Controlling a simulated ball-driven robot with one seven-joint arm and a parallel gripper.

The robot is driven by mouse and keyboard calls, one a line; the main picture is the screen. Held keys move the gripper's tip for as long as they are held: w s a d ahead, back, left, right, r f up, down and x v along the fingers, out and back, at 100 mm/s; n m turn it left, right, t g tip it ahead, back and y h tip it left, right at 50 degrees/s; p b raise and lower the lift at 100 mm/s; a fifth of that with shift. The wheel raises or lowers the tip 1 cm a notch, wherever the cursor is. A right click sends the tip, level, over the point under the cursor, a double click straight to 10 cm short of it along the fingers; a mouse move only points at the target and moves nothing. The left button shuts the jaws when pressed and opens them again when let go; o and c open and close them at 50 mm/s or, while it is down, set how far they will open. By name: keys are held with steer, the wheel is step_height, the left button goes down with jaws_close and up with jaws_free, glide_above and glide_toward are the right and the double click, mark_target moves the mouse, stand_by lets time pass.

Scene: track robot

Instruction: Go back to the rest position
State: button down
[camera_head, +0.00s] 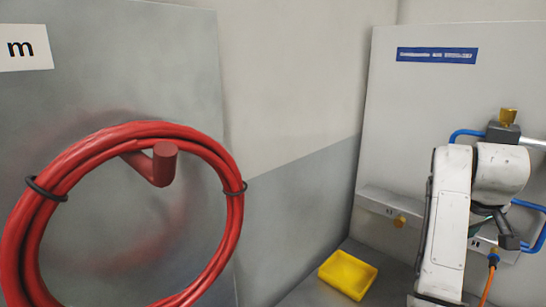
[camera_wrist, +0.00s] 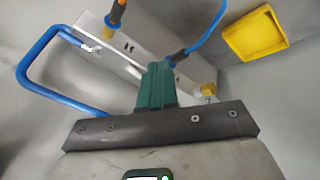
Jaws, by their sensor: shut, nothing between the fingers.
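My gripper (camera_wrist: 157,72) shows in the wrist view as two dark green fingers pressed together, shut and empty. Beyond its tips is a pale bar (camera_wrist: 126,45) with fittings. I cannot tell how far the tips are from that bar. In the head view my white arm stands at the right, in front of the pale panel (camera_head: 415,120). The gripper is mostly hidden behind the arm there.
Blue hoses (camera_wrist: 32,70) loop beside the gripper, and an orange-ended connector (camera_wrist: 117,14) and brass fitting (camera_wrist: 203,89) are close. A yellow tray (camera_head: 347,274) lies below. A red hose coil (camera_head: 236,215) hangs on a red hook (camera_head: 163,165) at left.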

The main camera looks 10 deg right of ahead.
steer(key=s+a+f, duration=0.4)
steer(key=a+f, duration=0.2)
steer(key=f, duration=0.1)
steer(key=s+a+f+t+y, duration=0.1)
steer(key=s+a+f, duration=0.4)
steer(key=f, duration=0.3)
steer(key=s+a+f+n+y, duration=0.1)
steer(key=s+a+f, duration=0.4)
steer(key=a+f, duration=0.3)
steer(key=shift+s+a+f, duration=0.1)
steer(key=shift+s+f, duration=0.1)
steer(key=shift+f, duration=0.05)
steer(key=s+a+f+y, duration=0.2)
steer(key=s+a+f, duration=0.1)
steer(key=s+a, duration=0.4)
steer(key=s+d+f+g+b, duration=0.1)
steer(key=s+f+g+b, duration=0.1)
steer(key=s+f, duration=0.6)
steer(key=s+g, duration=0.1)
steer(key=s, duration=0.2)
steer(key=shift+s+d+f+m+g+b, duration=0.2)
steer(key=shift+s+m+g+b, duration=0.1)
steer(key=shift+g, duration=0.1)
